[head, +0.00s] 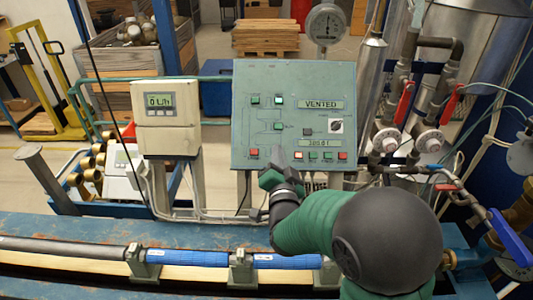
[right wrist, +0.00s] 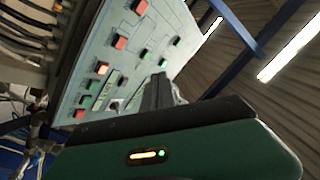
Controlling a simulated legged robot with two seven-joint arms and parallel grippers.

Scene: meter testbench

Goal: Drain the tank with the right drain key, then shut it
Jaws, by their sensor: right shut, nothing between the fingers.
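The green control panel (head: 293,85) stands upright in the middle of the head view. Its displays read "VENTED" (head: 322,105) and what looks like 380.0 l (head: 318,143). A lower row holds red and green keys, one of them lit (head: 299,155); a lit key also shows orange in the right wrist view (right wrist: 102,68). The key labels are too small to read, so I cannot tell which is the right drain key. My right gripper (head: 282,163) is shut and empty, in front of the panel's lower part and covering some of it. In the right wrist view its fingers (right wrist: 159,90) point at the panel face; contact cannot be told.
A grey meter reading 0 L/h (head: 160,100) stands left of the panel. Red-handled valves and pipes (head: 404,102) crowd the right, with a blue lever (head: 510,238). A blue pipe (head: 190,258) runs along the bench in front. A round gauge (head: 326,22) stands behind the panel.

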